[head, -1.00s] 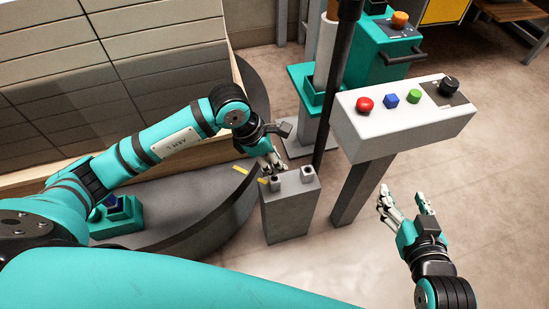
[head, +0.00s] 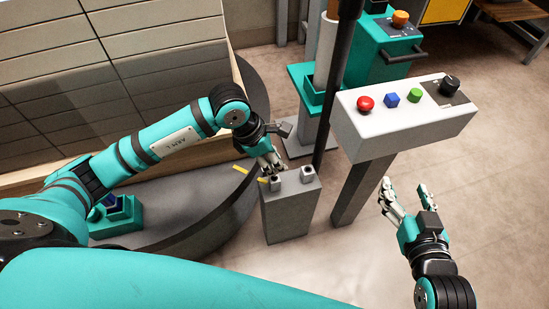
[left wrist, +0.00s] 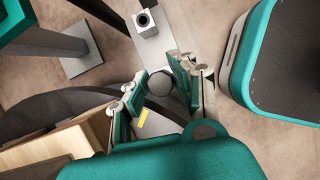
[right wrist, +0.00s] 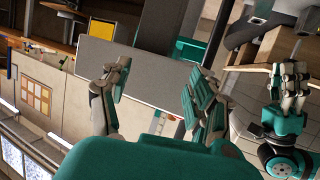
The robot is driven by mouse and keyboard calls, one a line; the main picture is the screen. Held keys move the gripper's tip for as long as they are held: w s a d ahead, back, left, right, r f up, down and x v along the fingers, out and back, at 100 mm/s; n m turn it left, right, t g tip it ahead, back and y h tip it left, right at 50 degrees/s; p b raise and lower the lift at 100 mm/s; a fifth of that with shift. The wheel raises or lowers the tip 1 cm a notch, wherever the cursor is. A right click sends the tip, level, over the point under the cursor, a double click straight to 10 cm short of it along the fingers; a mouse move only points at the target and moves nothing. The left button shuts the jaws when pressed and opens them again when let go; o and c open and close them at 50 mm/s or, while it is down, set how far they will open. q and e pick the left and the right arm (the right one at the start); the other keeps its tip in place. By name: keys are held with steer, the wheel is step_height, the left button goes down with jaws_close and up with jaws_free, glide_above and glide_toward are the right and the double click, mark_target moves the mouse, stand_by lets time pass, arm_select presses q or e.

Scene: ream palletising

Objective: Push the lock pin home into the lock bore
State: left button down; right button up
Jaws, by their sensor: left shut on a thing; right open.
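My left gripper (head: 270,165) is shut on the lock pin, just above the left block on top of a grey post (head: 287,215). In the left wrist view the pin's round grey head (left wrist: 160,83) shows between the fingers; its shank is hidden. The left block (head: 276,184) is close under the fingertips. I cannot tell which block has the lock bore or how deep the pin sits. The right block (head: 307,173) has an open dark hole, also seen in the left wrist view (left wrist: 144,19). My right gripper (head: 405,203) is open and empty, right of the post.
A white console (head: 400,125) with red, blue and green buttons and a black knob stands right of the post. A dark upright pole (head: 325,120) rises behind the post. A round grey platform (head: 190,215) with stacked boxes is at the left. Floor around the right gripper is clear.

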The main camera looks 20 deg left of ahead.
arm_select(q)
steer(key=shift+f, duration=0.25)
arm_select(e)
steer(key=shift+w+a+r+t, duration=0.2)
steer(key=shift+r+t, duration=0.3)
steer(key=shift+r, duration=0.05)
arm_select(q)
steer(key=shift+f+b, duration=0.55)
steer(key=shift+b, duration=0.1)
arm_select(e)
steer(key=r+t, duration=0.2)
steer(key=w+a+r+y, duration=0.1)
steer(key=r, duration=0.1)
steer(key=shift+r+t, duration=0.1)
steer(key=shift+t, duration=0.3)
arm_select(q)
steer(key=shift+f, duration=0.3)
arm_select(e)
steer(key=shift+a+r+t+y, duration=0.1)
steer(key=shift+r+t+y, duration=0.2)
steer(key=shift+r, duration=0.4)
arm_select(q)
steer(key=shift+f+b, duration=0.15)
steer(key=shift+b, duration=0.2)
arm_select(e)
steer(key=shift+r+t, duration=0.4)
steer(key=shift+r, duration=0.2)
